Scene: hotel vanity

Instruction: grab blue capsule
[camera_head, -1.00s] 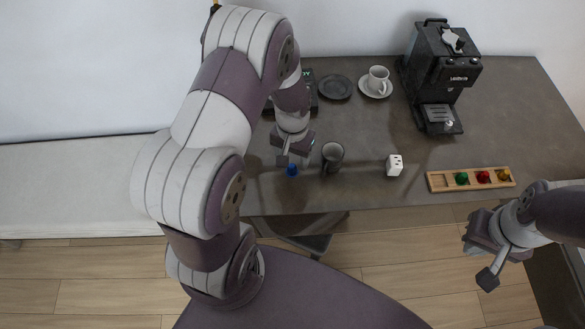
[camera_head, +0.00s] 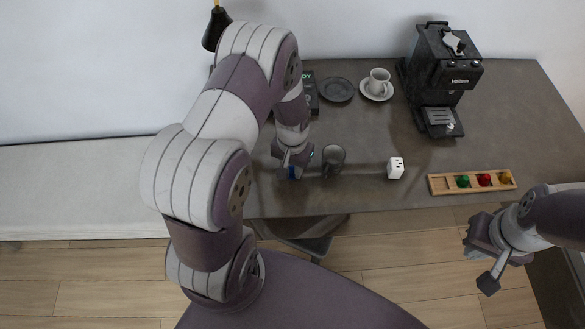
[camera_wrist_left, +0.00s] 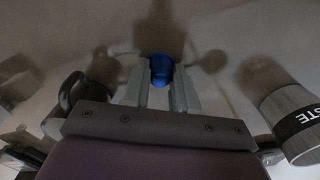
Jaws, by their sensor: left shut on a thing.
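The blue capsule (camera_wrist_left: 162,70) is between the two grey fingers of my left gripper (camera_wrist_left: 160,88) in the left wrist view. The fingers are shut on its sides. In the head view my left gripper (camera_head: 291,172) is low over the front part of the dark table, and a bit of the blue capsule (camera_head: 294,173) shows there; the rest is hidden by the gripper. My right gripper (camera_head: 473,248) is off the table's front edge at the right, away from the capsule; its finger opening is not clear.
A dark mug (camera_head: 333,157) stands just right of my left gripper. A white cube (camera_head: 395,168) and a wooden tray (camera_head: 440,184) with coloured capsules are further right. A coffee machine (camera_head: 440,75), a white cup (camera_head: 379,82) and a dark saucer (camera_head: 336,89) are behind.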

